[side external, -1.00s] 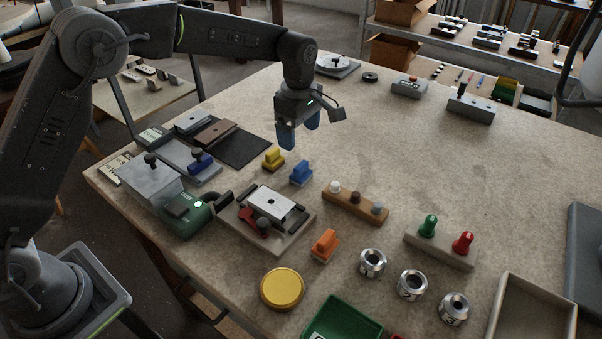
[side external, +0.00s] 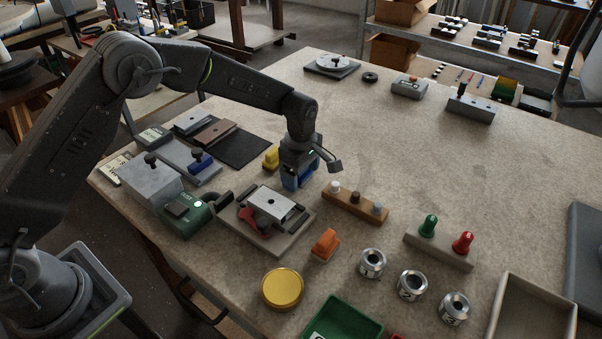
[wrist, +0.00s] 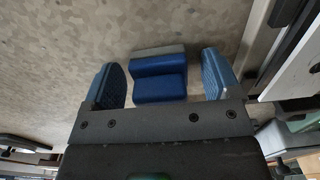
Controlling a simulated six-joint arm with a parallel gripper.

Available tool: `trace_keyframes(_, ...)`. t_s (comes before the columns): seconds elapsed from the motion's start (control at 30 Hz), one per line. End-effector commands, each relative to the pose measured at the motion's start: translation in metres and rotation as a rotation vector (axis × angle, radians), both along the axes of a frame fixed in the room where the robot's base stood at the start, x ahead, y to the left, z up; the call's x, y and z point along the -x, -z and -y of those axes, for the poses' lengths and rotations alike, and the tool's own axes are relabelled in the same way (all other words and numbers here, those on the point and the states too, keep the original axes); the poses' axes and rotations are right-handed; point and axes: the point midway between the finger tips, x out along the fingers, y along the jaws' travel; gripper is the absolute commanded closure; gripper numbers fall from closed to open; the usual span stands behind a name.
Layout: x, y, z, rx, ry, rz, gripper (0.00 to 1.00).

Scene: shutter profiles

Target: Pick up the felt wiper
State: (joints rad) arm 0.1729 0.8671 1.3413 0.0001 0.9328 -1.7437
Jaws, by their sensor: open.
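A blue stepped block with a grey strip along one edge, which looks like the felt wiper (wrist: 160,80), lies on the worktable in the wrist view. My gripper (wrist: 162,84) is open, with one blue padded finger to the left of the block and one to the right. Gaps show on both sides, so the fingers are not touching it. In the side view my gripper (side external: 298,180) is low over the table at the block's place. There the fingers mostly hide the block, and its blue blends with theirs.
A similar yellow block (side external: 270,158) stands close behind my gripper, and an orange one (side external: 325,244) nearer the front. A fixture plate (side external: 255,232) lies in front of my gripper. A wooden bar with knobs (side external: 355,205) is to the right.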

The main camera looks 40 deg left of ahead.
Motion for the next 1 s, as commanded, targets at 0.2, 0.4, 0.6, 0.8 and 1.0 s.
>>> trace_keyframes(0.2,0.0000,-0.0002,0.0000,0.000,0.000,0.000,0.23)
trace_keyframes(0.4,0.0000,-0.0004,0.0000,0.000,0.000,0.000,0.42)
trace_keyframes(0.6,0.0000,-0.0005,0.0000,0.000,0.000,0.000,0.61)
trace_keyframes(0.8,-0.0001,-0.0008,0.0000,0.000,0.000,0.000,0.71)
trace_keyframes(1.0,-0.0003,-0.0029,0.0001,0.000,0.000,0.001,0.71)
